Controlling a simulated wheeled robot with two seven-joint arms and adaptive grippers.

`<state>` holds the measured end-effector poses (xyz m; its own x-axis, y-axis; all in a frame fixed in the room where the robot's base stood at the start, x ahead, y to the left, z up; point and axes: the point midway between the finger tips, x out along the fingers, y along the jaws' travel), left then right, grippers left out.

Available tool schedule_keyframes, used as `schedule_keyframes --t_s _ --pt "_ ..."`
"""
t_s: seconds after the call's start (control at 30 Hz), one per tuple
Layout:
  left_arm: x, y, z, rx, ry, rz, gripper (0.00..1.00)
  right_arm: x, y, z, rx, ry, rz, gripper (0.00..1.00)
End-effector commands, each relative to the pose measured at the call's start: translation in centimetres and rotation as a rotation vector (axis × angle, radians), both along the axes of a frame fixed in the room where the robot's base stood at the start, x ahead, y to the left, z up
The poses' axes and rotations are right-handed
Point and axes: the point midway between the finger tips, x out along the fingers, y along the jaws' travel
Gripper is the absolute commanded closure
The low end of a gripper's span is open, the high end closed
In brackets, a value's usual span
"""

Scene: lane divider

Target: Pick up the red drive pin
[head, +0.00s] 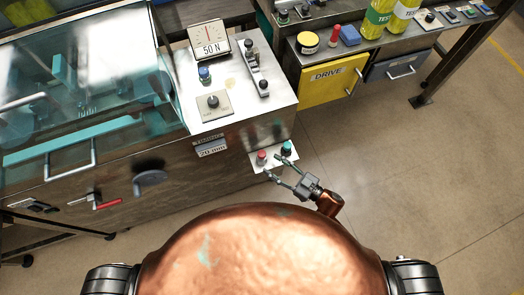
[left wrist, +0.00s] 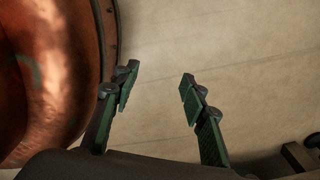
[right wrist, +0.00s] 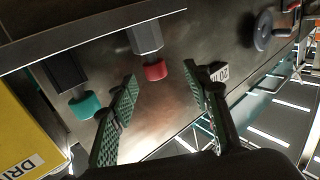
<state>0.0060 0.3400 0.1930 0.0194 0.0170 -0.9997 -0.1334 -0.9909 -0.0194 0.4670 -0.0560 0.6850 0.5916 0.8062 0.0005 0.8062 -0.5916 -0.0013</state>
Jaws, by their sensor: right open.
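My left gripper (left wrist: 160,74) is open and empty over bare floor.
Another red upright piece (head: 334,37) stands on the shelf above the yellow DRIVE drawer (head: 328,84). A grey drawer (head: 393,66) is beside it. The machine top holds a 50 N gauge (head: 209,42) and a knob plate (head: 214,104). The floor at right is clear.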

Motion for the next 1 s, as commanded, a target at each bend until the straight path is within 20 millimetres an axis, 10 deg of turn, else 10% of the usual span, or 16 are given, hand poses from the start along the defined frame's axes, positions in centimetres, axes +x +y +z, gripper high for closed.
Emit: schedule_keyframes --t_s 0.47,1.0 --pt "-3.7 0.1 -1.1 0.002 0.048 0.007 0.6 3.4 2.9 -0.5 -0.001 -0.001 -0.015 0.55" --pt "-1.8 0.0 -1.5 0.0 0.024 0.002 0.6 5.0 5.1 -0.3 -0.001 0.001 -0.012 0.64"
